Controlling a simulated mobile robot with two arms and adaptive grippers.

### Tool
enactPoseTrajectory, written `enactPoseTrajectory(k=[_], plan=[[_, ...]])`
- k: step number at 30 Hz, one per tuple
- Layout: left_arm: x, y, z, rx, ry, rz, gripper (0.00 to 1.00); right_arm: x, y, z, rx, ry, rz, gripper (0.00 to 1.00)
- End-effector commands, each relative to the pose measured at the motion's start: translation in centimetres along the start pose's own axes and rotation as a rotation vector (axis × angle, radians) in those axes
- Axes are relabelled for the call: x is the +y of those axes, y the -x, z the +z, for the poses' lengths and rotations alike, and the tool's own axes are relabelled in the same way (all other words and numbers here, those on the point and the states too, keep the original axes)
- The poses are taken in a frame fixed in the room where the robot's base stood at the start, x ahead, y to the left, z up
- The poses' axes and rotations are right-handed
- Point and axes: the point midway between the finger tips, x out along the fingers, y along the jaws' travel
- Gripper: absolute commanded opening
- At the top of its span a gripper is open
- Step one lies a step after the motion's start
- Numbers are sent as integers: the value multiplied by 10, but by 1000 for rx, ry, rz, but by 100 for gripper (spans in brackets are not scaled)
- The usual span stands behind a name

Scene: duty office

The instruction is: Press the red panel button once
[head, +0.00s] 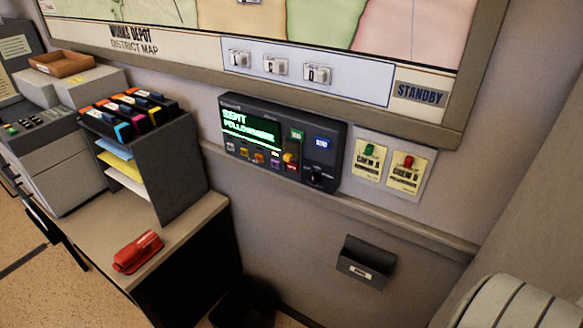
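The dark wall panel (262,165) hangs below the map and has a lit green display (250,128) reading "SENT" with a second line below. A row of small coloured buttons runs under the display. A red and orange button (291,158) stands at the right end of this row, larger than its neighbours. A green button (297,135) and a blue one (321,142) sit above and right of it, and a black knob (315,177) sits lower right. Neither of my grippers can be made out in the head view, and nothing covers the panel's face.
Two yellow crew cards (388,167), one with a green and one with a red piece, hang right of the panel. A ledge (400,217) runs below. A red stapler (138,252) and dark file rack (168,165) stand on the desk. A black wall holder (366,262) hangs lower.

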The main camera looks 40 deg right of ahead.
Motion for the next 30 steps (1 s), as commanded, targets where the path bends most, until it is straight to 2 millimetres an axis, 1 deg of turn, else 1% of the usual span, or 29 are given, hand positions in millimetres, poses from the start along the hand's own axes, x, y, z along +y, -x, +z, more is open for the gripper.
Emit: enactPoseTrajectory(k=[1,3,6,30], plan=[[0,0,0,0,0,0,38,0,0,0,0,0,0,20],[0,0,0,0,0,0,38,0,0,0,0,0,0,11],[0,0,0,0,0,0,38,0,0,0,0,0,0,0],[0,0,0,0,0,0,38,0,0,0,0,0,0,0]])
